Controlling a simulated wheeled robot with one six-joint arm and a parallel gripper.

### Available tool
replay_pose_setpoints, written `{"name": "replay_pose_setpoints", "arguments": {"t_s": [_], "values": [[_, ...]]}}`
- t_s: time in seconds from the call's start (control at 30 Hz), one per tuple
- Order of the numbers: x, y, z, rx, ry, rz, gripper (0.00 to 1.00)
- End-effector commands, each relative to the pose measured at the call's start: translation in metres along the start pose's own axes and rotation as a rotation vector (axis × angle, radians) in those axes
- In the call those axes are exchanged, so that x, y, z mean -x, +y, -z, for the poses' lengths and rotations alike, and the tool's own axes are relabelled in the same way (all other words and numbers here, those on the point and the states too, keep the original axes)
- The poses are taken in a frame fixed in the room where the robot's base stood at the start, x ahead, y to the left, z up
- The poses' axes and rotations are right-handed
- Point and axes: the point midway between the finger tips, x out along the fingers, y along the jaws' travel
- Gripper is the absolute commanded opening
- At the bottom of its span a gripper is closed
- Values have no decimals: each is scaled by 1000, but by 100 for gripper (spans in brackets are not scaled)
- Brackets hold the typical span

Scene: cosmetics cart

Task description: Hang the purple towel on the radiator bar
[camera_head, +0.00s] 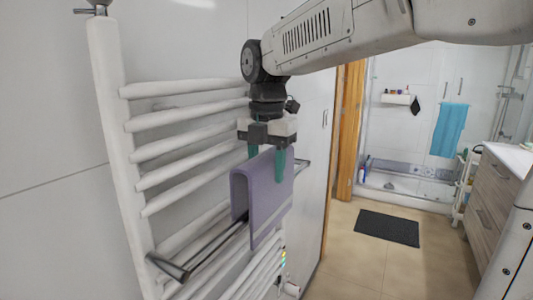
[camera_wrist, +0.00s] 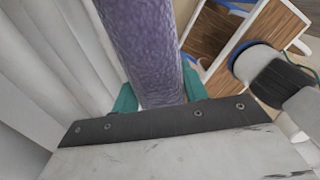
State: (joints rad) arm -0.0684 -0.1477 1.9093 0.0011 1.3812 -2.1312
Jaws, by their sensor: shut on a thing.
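The purple towel (camera_head: 265,193) is folded over, with a flap hanging on each side. It is at the metal radiator bar (camera_head: 215,247), which stands out in front of the white radiator (camera_head: 165,180). The bar seems to pass under the fold, but I cannot tell whether the towel rests on it. My gripper (camera_head: 268,160) points down and is shut on the top of the towel, with a green finger on either side. In the wrist view the towel (camera_wrist: 145,50) runs up from between the green fingers. The part of the bar behind the towel is hidden.
Radiator rungs lie close behind the towel. A wooden door frame (camera_head: 345,130) stands to the right. Farther back are a blue towel (camera_head: 449,130), a dark floor mat (camera_head: 388,228) and a drawer cabinet (camera_head: 495,195). The floor right of the radiator is free.

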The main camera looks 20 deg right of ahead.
Motion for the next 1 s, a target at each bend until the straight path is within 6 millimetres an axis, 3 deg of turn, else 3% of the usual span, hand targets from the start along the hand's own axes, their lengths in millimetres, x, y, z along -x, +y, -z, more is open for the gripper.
{"name": "replay_pose_setpoints", "arguments": {"t_s": [0.6, 1.0], "values": [[-62, 0, 0, 0, 1, 2, 17], [-81, 0, 0, 0, 0, -1, 17]]}}
